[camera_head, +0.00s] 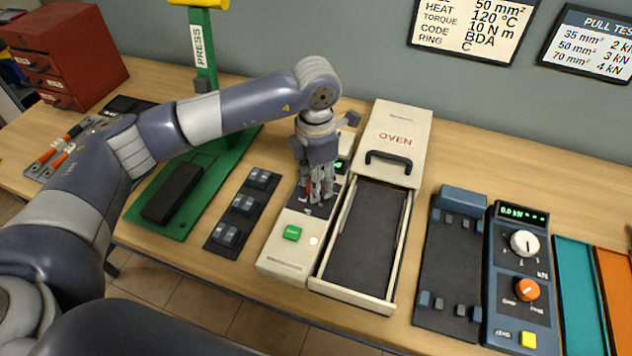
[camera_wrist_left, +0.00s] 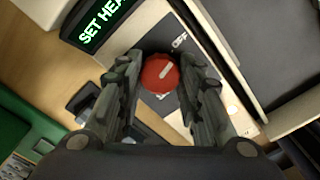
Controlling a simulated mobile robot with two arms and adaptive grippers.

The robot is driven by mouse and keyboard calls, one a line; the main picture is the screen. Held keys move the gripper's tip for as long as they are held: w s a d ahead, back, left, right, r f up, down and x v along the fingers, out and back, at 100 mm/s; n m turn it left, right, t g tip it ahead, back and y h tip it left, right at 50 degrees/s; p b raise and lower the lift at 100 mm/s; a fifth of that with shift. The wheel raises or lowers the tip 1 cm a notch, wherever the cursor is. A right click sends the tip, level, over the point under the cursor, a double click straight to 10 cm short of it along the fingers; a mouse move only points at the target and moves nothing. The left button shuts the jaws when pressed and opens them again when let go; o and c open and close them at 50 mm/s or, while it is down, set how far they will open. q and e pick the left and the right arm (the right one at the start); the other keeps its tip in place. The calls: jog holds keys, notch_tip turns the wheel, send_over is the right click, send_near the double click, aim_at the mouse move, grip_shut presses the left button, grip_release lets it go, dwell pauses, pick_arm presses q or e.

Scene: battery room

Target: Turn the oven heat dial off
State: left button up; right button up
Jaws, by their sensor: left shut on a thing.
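The oven (camera_head: 395,125) is a cream box with a black handle, and its tray drawer is open toward me. The red heat dial (camera_wrist_left: 160,74) sits on a dark panel to the drawer's left, with a pale pointer line slanting up and right in the left wrist view. A small "OFF" mark shows just above the dial there. My left gripper (camera_head: 320,192) points down over the panel and hides most of the dial in the head view. In the left wrist view its fingers (camera_wrist_left: 168,92) are shut around the dial's sides. My right gripper is in neither view.
The oven display (camera_wrist_left: 100,22) reads "SET HEA…", partly cut off. A green button (camera_head: 292,233) is on the panel front. A green press (camera_head: 190,195) and dark block tray (camera_head: 217,243) stand left. A blue pull tester (camera_head: 520,260) stands right.

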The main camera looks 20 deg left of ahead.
pick_arm(q)
jog(key=shift+w+r, duration=0.1)
dwell(0.4)
jog(key=o, duration=1.1)
jog(key=shift+c, duration=0.2)
notch_tip(320, 180, up, 12)
